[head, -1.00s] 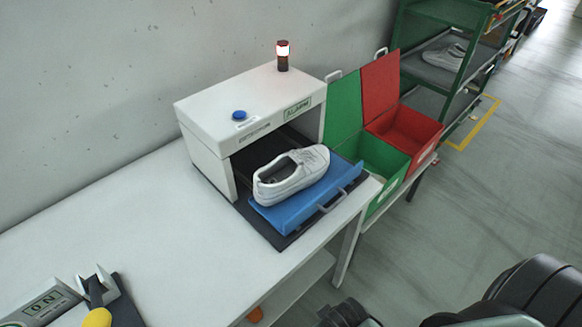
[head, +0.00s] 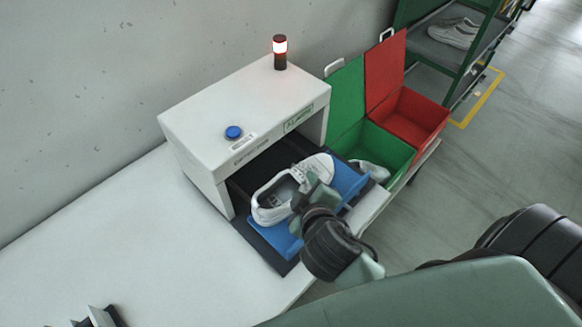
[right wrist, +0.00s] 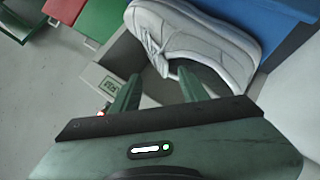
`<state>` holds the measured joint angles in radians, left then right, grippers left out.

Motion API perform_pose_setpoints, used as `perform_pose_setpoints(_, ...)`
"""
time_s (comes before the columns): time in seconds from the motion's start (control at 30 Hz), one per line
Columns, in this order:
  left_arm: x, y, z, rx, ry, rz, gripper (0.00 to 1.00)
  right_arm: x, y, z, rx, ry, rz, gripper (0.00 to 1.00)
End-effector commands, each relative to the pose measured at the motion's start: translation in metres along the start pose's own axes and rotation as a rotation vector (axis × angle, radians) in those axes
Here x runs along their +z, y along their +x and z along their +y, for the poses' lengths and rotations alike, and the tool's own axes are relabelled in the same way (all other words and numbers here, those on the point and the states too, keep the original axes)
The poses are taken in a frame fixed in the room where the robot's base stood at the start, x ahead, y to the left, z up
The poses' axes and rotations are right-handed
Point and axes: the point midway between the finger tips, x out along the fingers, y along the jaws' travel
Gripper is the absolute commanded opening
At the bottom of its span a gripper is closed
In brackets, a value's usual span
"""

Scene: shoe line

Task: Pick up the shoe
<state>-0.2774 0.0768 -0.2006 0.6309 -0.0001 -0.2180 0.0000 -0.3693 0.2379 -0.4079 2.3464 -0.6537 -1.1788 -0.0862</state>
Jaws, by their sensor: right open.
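The white shoe (head: 277,203) rests on the blue tray (head: 346,182) in front of the white machine, its opening facing up. It also shows large at the top of the right wrist view (right wrist: 205,35). My right gripper (head: 312,194) is at the shoe's near right side in the head view and covers part of it. In the right wrist view its two fingers (right wrist: 158,90) are spread, with the shoe's edge just beyond the tips. Whether a finger touches the shoe, I cannot tell.
The white machine (head: 215,110) has a blue button (head: 233,132) and a lit red lamp (head: 280,50). A green bin (head: 390,150) and a red bin (head: 420,112) stand to the right. A shelf rack (head: 440,65) holds other shoes. The table's left side (head: 110,240) is clear.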

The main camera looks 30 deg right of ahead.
Motion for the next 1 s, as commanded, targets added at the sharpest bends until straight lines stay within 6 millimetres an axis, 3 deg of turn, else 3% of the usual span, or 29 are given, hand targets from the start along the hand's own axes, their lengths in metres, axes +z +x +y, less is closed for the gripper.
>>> perform_pose_setpoints(0.07,-0.011,-0.002,0.001,0.001,-0.002,0.014,0.32,-0.003,0.004,0.001,0.009,-0.012,0.007,0.44)
perform_pose_setpoints(0.17,-0.006,-0.005,0.002,0.003,-0.002,0.007,0.32,-0.004,0.015,0.002,0.009,-0.015,0.008,0.44)
perform_pose_setpoints(0.33,0.035,-0.015,0.003,0.004,0.001,-0.053,0.32,-0.006,0.032,0.001,0.008,-0.012,0.007,0.44)
perform_pose_setpoints(0.47,0.053,-0.028,0.002,0.003,0.002,-0.08,0.32,-0.01,0.048,-0.002,0.008,-0.012,0.006,0.44)
perform_pose_setpoints(0.57,0.048,-0.033,0.001,0.002,0.002,-0.074,0.32,-0.011,0.062,-0.004,0.008,-0.012,0.005,0.44)
perform_pose_setpoints(0.8,0.004,-0.032,-0.004,-0.004,0.001,-0.009,0.32,-0.009,0.078,-0.006,0.007,-0.009,0.006,0.44)
perform_pose_setpoints(0.97,0.006,-0.032,-0.001,-0.001,0.0,-0.013,0.32,-0.009,0.078,-0.006,0.006,-0.009,0.006,0.44)
perform_pose_setpoints(1.0,0.009,-0.032,0.0,0.0,0.0,-0.018,0.32,-0.009,0.078,-0.006,0.006,-0.009,0.006,0.36)
